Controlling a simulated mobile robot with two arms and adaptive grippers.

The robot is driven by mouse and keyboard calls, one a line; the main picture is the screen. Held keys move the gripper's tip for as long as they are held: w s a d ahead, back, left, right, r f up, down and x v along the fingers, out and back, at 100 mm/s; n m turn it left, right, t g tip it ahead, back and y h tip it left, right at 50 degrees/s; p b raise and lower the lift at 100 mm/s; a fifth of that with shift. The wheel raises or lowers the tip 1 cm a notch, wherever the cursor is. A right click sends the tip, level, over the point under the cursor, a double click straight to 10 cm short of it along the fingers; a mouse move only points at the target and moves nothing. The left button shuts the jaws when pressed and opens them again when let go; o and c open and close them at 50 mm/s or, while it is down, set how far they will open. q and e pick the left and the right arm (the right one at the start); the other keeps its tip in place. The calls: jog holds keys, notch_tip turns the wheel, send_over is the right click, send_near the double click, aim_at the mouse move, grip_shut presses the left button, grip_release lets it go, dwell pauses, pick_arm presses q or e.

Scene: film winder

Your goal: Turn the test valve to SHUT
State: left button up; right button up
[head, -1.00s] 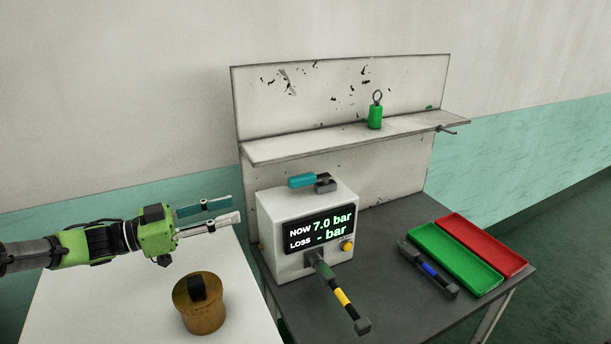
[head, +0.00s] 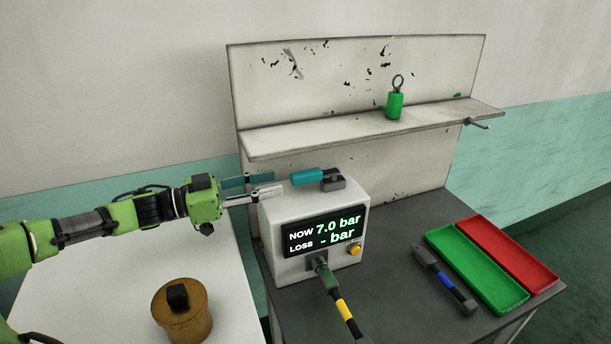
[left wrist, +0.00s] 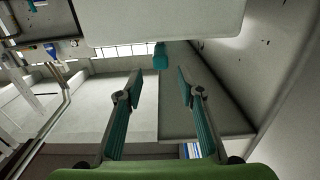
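The test valve's teal lever (head: 307,175) lies on top of the white tester box (head: 280,213), pointing left from a dark grey valve body (head: 333,181). The box's screen reads NOW 7.0 bar and LOSS - bar. My left gripper (head: 277,183) is open and empty, just left of the lever's free end with a small gap. In the left wrist view the teal lever (left wrist: 160,56) shows ahead, between and beyond the open fingertips (left wrist: 159,80). My right gripper is not in view.
A hose with a yellow band (head: 342,307) plugs into the box front, beside a yellow button (head: 354,249). A green tray (head: 480,270), a red tray (head: 510,255) and a blue-banded part (head: 446,280) lie right. A brown pot (head: 183,318) stands left. A green weight (head: 395,105) is on the shelf.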

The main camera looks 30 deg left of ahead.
aim_at(305, 172)
pick_arm(q)
jog(key=p+x, duration=0.2)
jog(key=x, duration=0.6)
jog(key=shift+w+d+r, duration=0.15)
jog(key=shift+w+d, duration=0.05)
jog(key=shift+w, duration=0.1)
jog(key=shift+w+d+p, duration=0.15)
jog(key=shift+w+p, duration=0.05)
jog(key=shift+p, duration=0.15)
jog(key=shift+w+d, duration=0.15)
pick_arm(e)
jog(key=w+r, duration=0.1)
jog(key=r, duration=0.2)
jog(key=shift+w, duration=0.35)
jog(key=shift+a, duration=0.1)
pick_arm(q)
grip_shut()
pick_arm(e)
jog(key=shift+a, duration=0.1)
